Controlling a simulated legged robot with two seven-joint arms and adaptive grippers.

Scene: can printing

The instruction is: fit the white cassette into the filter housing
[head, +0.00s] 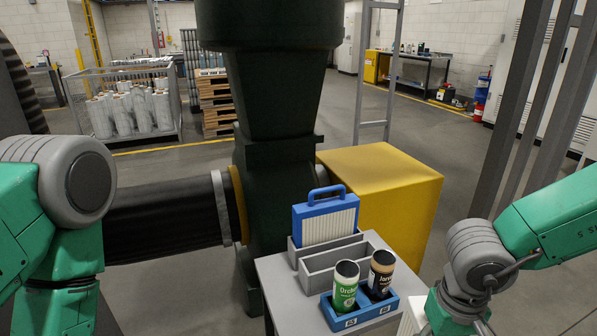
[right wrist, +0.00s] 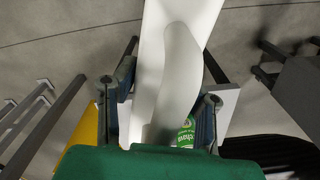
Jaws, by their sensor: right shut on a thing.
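My right gripper (right wrist: 164,100) is shut on the white cassette (right wrist: 180,25), a pale slab that runs up between the two fingers in the right wrist view. In the head view a narrow white strip of the cassette (head: 411,314) shows at the bottom edge, just right of the small table and beside my right wrist. The right fingertips are hidden in the head view. A large dark green machine body (head: 275,110) stands in the middle; I cannot tell an opening of the filter housing on it. My left arm shows at the left edge, but its gripper is out of view.
A grey table (head: 285,284) holds a blue-framed filter (head: 327,216) upright in a grey two-slot rack (head: 337,262); the front slot looks empty. A blue holder (head: 345,319) carries a green can (head: 345,290) and a black-and-tan can (head: 381,275). A yellow box (head: 385,190) stands behind.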

